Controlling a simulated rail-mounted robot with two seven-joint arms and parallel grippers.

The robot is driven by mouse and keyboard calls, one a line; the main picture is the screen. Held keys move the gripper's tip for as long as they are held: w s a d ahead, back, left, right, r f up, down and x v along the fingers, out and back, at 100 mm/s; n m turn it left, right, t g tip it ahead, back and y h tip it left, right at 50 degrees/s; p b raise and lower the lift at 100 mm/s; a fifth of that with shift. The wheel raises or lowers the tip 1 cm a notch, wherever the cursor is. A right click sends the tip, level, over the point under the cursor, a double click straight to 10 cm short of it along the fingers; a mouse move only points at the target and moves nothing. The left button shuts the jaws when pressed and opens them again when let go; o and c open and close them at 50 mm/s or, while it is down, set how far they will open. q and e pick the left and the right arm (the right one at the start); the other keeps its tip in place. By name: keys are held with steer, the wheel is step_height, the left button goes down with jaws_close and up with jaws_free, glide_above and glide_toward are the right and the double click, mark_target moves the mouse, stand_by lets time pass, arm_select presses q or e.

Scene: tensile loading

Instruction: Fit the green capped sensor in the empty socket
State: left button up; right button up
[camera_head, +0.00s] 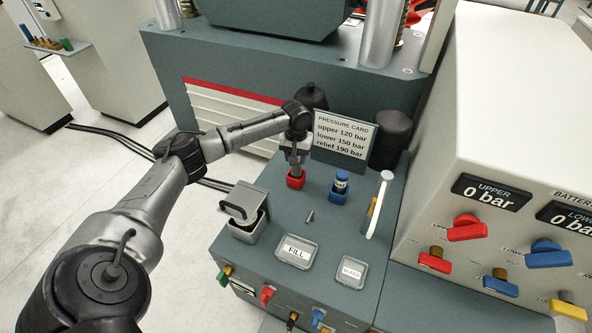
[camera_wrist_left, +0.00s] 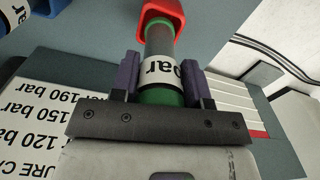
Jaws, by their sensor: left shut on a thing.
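The green sensor (camera_wrist_left: 160,42) has a white band lettered "bar" and shows in the left wrist view between the purple fingers of my left gripper (camera_wrist_left: 160,75). My left gripper is shut on it. In the head view my left gripper (camera_head: 295,158) points down, directly above the red socket (camera_head: 296,181) on the grey-green bench. The red socket also shows in the left wrist view (camera_wrist_left: 163,12), at the far end of the sensor. The sensor's end meets or enters the socket; how deep it sits is hidden. My right gripper is not in view.
A blue socket (camera_head: 338,196) holding a blue-capped sensor (camera_head: 341,178) stands right of the red one. The pressure card (camera_head: 341,136) stands close behind. A grey clamp-like fixture (camera_head: 243,205), FILL tray (camera_head: 296,251), BLEED tray (camera_head: 351,272) and white lever (camera_head: 380,205) surround the bench front.

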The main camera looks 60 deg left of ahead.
arm_select(q)
step_height(320, 180, down, 5)
steer(key=shift+r+b, duration=0.15)
steer(key=shift+b, duration=1)
steer(key=shift+p, duration=0.35)
steer(key=o, duration=1)
steer(key=shift+b, duration=0.3)
step_height(320, 180, up, 12)
steer(key=p, duration=0.5)
steer(key=shift+r+p, duration=0.1)
steer(key=shift+p, duration=0.25)
